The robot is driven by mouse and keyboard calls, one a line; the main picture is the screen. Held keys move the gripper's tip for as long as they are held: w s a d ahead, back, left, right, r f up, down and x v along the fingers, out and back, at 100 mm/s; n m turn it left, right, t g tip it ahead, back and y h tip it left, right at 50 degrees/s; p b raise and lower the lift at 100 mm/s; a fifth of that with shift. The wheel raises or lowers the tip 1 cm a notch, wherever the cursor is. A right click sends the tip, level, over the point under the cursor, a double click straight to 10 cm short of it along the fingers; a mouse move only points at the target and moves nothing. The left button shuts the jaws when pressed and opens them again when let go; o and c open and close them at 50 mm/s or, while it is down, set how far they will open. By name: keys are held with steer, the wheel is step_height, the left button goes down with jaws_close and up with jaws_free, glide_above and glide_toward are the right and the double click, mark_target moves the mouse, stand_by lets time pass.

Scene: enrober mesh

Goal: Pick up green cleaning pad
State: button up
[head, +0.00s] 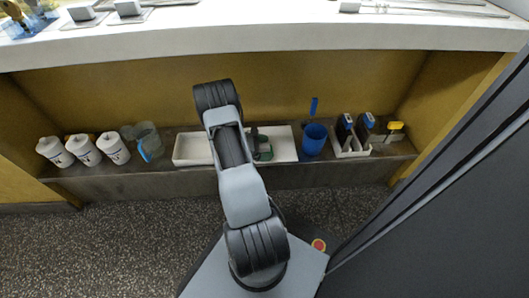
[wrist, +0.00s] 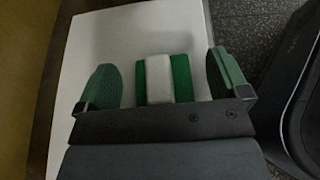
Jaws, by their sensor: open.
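In the wrist view the green cleaning pad (wrist: 181,76), with a white band across its middle, lies on a white tray (wrist: 100,35). My gripper (wrist: 161,62) is open, with one green finger to the left of the pad and one to the right. A gap shows between each finger and the pad. The near part of the pad is hidden behind the gripper body. In the head view my arm reaches over the white tray (head: 284,143) on the low shelf and hides part of it. The pad is not clearly told from my fingers there.
A blue cup (head: 314,140) and a white holder (head: 352,153) with dark bottles stand right of the tray. A yellow-topped item (head: 395,127) is farther right. A clear jug (head: 148,140) and white canisters (head: 83,149) stand left. A white counter (head: 270,36) overhangs the shelf.

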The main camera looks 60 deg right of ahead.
steer(key=c, duration=1)
steer(key=shift+r, duration=0.1)
